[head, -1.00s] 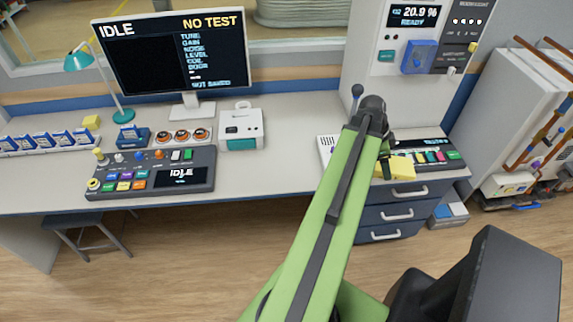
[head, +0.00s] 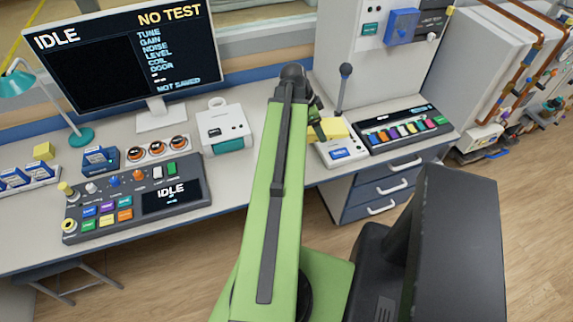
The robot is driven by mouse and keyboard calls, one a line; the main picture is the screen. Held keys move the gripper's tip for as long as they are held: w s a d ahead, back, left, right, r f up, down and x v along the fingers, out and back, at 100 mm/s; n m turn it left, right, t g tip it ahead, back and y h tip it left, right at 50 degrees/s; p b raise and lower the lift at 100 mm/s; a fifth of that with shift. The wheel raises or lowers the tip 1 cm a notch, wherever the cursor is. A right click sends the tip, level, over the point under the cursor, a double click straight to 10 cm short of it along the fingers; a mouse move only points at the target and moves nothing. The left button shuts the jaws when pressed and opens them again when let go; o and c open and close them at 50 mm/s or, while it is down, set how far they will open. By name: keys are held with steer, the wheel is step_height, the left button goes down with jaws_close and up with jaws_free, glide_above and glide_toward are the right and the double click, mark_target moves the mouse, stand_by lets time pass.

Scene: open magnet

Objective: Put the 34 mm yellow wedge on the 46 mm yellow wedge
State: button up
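My gripper (head: 319,128) is at the far end of my green arm, above the right part of the desk. It appears shut on a yellow wedge (head: 336,128), taken to be the 34 mm one, which shows just right of the fingers. The fingers are mostly hidden by the arm's end, so the grip is only partly seen.
A console (head: 135,200) with knobs and a screen lies at the front left. A joystick box (head: 340,154) and button panel (head: 400,130) lie at the right.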

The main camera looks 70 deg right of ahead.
steer(key=w+d+f+n+b, duration=0.1)
steer(key=w+f+b, duration=0.25)
steer(key=w, duration=0.35)
steer(key=w+f+n+b, duration=0.1)
steer(key=w+f+b, duration=0.2)
steer(key=w+f, duration=0.25)
steer(key=f+b, duration=0.9)
steer(key=b, duration=0.1)
steer(key=shift+w+d+f, duration=0.15)
steer(key=shift+w+f, duration=0.1)
steer(key=shift+w, duration=0.1)
steer(key=shift+r, duration=0.25)
steer(key=shift+f, duration=0.2)
steer(key=o, duration=1.3)
